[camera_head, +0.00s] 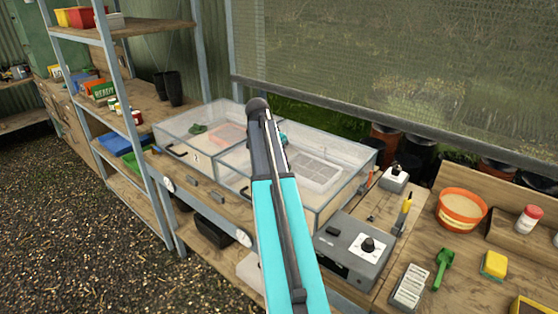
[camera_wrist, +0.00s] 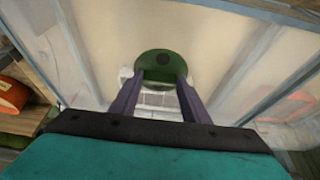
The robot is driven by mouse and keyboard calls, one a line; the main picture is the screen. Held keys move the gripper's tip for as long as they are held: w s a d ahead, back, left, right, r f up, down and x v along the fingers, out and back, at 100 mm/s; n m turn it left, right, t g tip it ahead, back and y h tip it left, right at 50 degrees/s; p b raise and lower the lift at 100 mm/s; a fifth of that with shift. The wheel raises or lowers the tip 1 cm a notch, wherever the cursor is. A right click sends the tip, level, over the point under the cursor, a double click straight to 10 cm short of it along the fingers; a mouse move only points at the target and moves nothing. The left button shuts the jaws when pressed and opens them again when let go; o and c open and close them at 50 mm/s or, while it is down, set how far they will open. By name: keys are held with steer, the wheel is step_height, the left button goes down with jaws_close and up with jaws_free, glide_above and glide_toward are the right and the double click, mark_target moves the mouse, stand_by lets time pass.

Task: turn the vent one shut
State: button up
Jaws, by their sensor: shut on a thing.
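A round green vent disc (camera_wrist: 160,62) with a dark centre sits over the clear lid in the wrist view. My gripper (camera_wrist: 160,84) is shut on the disc's near part, one dark finger at each side. In the head view my arm hides the fingers and the held vent, over the right clear-lidded box (camera_head: 345,183). A smaller dark green thing (camera_head: 197,128) shows at the left clear box (camera_head: 180,150); I cannot tell whether it is a second vent. No label is readable on either.
A pale tray (camera_head: 316,170) lies inside the right box. A grey control box (camera_head: 355,252) with a dial stands in front of it. An orange pot (camera_head: 460,207), a green scoop (camera_head: 444,262) and a yellow block (camera_head: 494,264) are on the bench. A shelf rack (camera_head: 130,125) stands left.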

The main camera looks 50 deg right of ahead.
steer(key=o, duration=1)
steer(key=shift+o, duration=0.2)
steer(key=b+v, duration=0.3)
steer(key=v, duration=1)
steer(key=shift+a+r, duration=0.2)
steer(key=shift+r, duration=0.2)
